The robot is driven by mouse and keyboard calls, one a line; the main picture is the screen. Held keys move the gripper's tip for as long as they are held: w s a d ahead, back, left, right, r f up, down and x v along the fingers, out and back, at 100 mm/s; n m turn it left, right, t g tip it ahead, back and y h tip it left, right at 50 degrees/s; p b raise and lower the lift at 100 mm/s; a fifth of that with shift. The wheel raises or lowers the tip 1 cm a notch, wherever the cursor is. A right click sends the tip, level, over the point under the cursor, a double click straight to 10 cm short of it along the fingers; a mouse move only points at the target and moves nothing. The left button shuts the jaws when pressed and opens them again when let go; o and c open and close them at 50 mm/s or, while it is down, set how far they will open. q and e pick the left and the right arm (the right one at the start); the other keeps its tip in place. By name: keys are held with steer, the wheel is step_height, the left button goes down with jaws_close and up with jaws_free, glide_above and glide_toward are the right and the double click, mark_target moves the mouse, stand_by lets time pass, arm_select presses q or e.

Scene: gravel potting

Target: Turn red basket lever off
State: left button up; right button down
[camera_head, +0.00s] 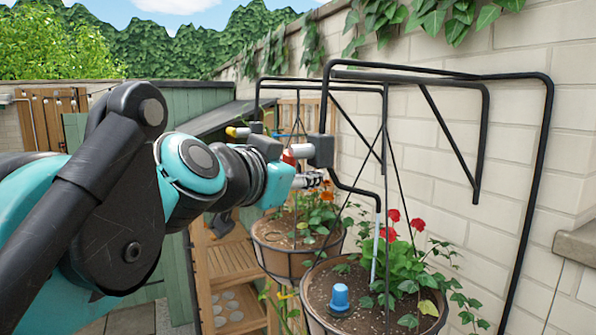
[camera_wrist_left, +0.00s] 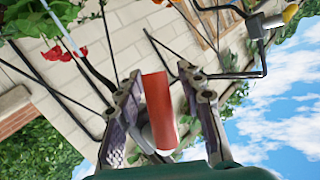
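The red lever (camera_head: 289,157) shows in the head view as a small red piece beside a white cylinder on a grey box (camera_head: 320,150) on the front black bracket. In the left wrist view the red lever (camera_wrist_left: 159,108) points toward the camera, between the two fingers. My left gripper (camera_head: 312,180) is just below the lever in the head view. Its fingers (camera_wrist_left: 163,110) are open, with a gap on each side of the lever. The lever's far end is hidden in the wrist view. My right gripper is not in view.
A front hanging basket (camera_head: 318,318) holds red flowers (camera_head: 388,233) and a blue object (camera_head: 340,298). A second basket (camera_head: 272,262) hangs behind. A yellow-tipped lever (camera_head: 237,132) is on the rear bracket. Black brackets (camera_head: 538,160) and the brick wall (camera_head: 500,240) bound the right side.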

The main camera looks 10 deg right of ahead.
arm_select(q)
steer(key=v, duration=0.7)
steer(key=shift+s+a, duration=0.1)
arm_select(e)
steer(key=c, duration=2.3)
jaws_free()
